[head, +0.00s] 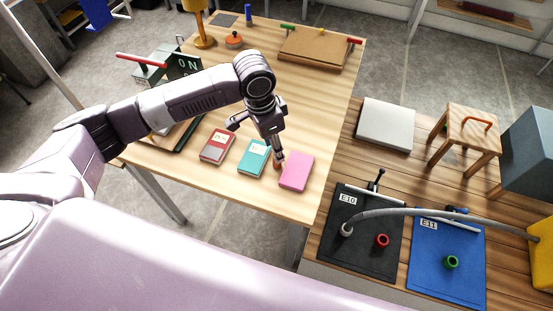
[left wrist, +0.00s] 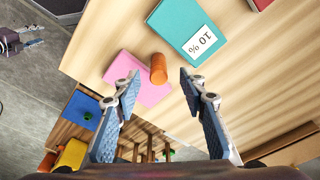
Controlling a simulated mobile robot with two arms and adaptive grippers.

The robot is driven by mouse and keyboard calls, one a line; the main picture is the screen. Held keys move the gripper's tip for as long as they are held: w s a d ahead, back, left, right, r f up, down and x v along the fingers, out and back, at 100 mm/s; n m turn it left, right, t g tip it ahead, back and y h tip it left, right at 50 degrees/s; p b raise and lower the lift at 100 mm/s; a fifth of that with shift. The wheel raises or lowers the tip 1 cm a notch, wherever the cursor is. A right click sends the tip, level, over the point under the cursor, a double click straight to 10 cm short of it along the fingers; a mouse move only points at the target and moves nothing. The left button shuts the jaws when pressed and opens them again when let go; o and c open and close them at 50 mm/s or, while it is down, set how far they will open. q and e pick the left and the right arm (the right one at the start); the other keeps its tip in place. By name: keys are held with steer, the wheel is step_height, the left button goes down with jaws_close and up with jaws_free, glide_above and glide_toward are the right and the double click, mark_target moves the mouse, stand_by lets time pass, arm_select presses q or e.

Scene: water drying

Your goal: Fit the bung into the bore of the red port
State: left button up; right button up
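The bung looks to be the orange-brown cylinder (left wrist: 158,68) standing on the wooden table between a pink pad and a teal booklet. In the head view the bung (head: 278,164) is partly covered by my left gripper (head: 273,150). In the left wrist view my left gripper (left wrist: 160,82) is open, pointing down, with the bung between and just beyond its fingertips. The red port (head: 382,240) is a short ring on the black E10 mat (head: 350,262), on the lower wooden surface at right. My right gripper (left wrist: 40,35) shows at the left wrist view's edge, empty, fingers apart.
The pink pad (head: 296,171), teal booklet (head: 253,158) and red booklet (head: 217,145) lie close to the bung. A grey hose (head: 440,214) arches over the black mat and the blue E11 mat (head: 470,270), which has a green port (head: 452,262). A stool (head: 470,122) stands behind.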

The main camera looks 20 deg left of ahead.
arm_select(q)
steer(key=f, duration=0.1)
steer(key=f+p, duration=0.1)
steer(key=f, duration=0.1)
steer(key=shift+w+d+f, duration=0.15)
steer(key=shift+d+f, duration=0.15)
steer(key=shift+d, duration=0.05)
steer(key=shift+w+d+f, duration=0.1)
steer(key=shift+f, duration=0.55)
steer(key=c, duration=0.7)
jaws_close()
arm_select(e)
steer(key=shift+s+a+r, duration=0.25)
steer(key=shift+r, duration=0.4)
